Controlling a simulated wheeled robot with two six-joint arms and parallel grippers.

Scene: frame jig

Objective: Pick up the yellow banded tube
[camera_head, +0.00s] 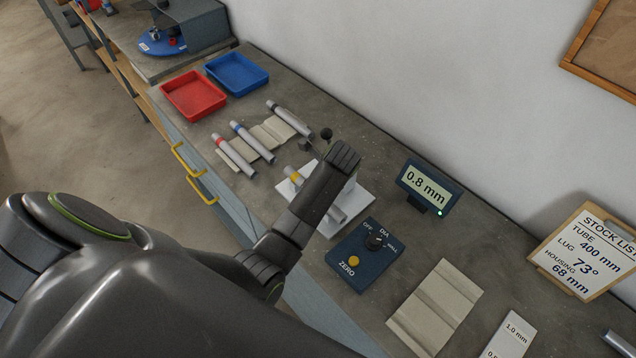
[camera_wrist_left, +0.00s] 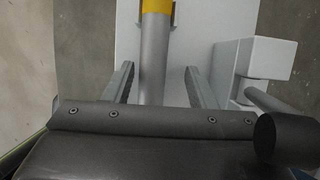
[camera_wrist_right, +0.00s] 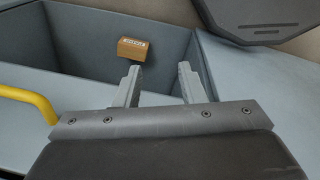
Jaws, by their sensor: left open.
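The yellow banded tube (camera_head: 337,213) is grey with a yellow band and lies on a white fixture (camera_head: 352,203), partly hidden under my left arm in the head view. In the left wrist view the tube (camera_wrist_left: 155,55) runs between the spread fingers of my left gripper (camera_wrist_left: 159,72), with gaps visible on both sides. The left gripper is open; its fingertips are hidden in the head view. My right gripper (camera_wrist_right: 158,71) is open and empty, above an open grey compartment holding a small cardboard box (camera_wrist_right: 132,49).
Tubes with red (camera_head: 233,157), blue (camera_head: 252,142) and dark (camera_head: 288,118) bands lie on a pale rest. Red (camera_head: 194,116) and blue (camera_head: 262,76) trays are behind. A display reading 0.8 mm (camera_head: 440,185) and a control box (camera_head: 350,265) stand close to the fixture.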

